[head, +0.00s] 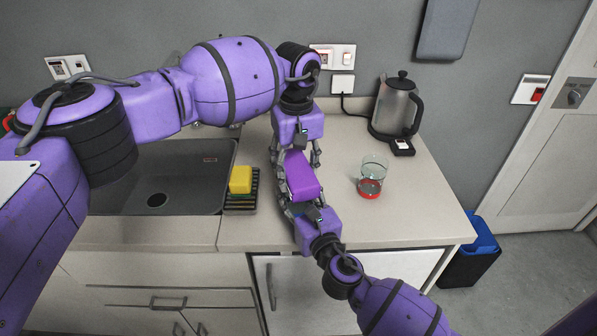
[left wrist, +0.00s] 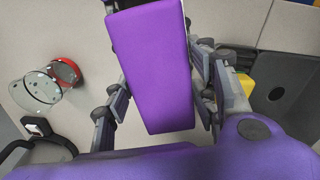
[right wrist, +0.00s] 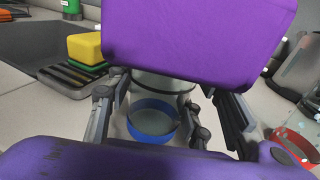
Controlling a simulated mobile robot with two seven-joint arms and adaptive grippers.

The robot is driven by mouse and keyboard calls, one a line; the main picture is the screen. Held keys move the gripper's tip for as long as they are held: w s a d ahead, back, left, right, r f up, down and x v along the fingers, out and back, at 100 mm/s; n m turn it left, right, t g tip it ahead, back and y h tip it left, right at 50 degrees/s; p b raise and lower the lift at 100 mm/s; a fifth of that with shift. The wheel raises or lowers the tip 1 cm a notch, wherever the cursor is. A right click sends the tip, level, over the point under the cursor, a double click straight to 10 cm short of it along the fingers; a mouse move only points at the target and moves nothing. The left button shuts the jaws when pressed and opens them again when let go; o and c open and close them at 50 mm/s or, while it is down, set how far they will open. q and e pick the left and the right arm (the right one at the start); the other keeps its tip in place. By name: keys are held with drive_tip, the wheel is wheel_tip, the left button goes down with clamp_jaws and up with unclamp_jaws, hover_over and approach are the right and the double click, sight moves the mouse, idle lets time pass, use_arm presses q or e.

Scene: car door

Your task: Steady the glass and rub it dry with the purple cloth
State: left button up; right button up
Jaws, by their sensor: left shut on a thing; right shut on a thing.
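The purple cloth (head: 302,177) is a flat block in my left gripper (head: 297,158), which comes from the back; the left wrist view shows the cloth (left wrist: 152,70) between its fingers. My right gripper (head: 306,210) comes from the front. In the right wrist view its fingers are shut around a clear glass with a blue band (right wrist: 152,120). The cloth (right wrist: 200,45) is over the top of that glass and hides its rim; I cannot tell if they touch. In the head view the blue-banded glass is hidden by the cloth and grippers.
A second glass with a red base (head: 370,187) stands on the counter (head: 420,215) to the right. A kettle (head: 396,108) is behind it. A yellow sponge (head: 240,179) sits on a dark rack (head: 241,204) beside the sink (head: 185,160). The counter's right front is clear.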

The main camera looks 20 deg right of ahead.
use_arm(q)
drive_tip(key=shift+w, duration=1.1)
drive_tip(key=shift+s, duration=2.2)
drive_tip(key=shift+w, duration=2.2)
drive_tip(key=shift+r, duration=0.1)
drive_tip(key=shift+r, duration=3.45)
use_arm(e)
drive_tip(key=o, duration=1.4)
drive_tip(key=shift+c, duration=0.2)
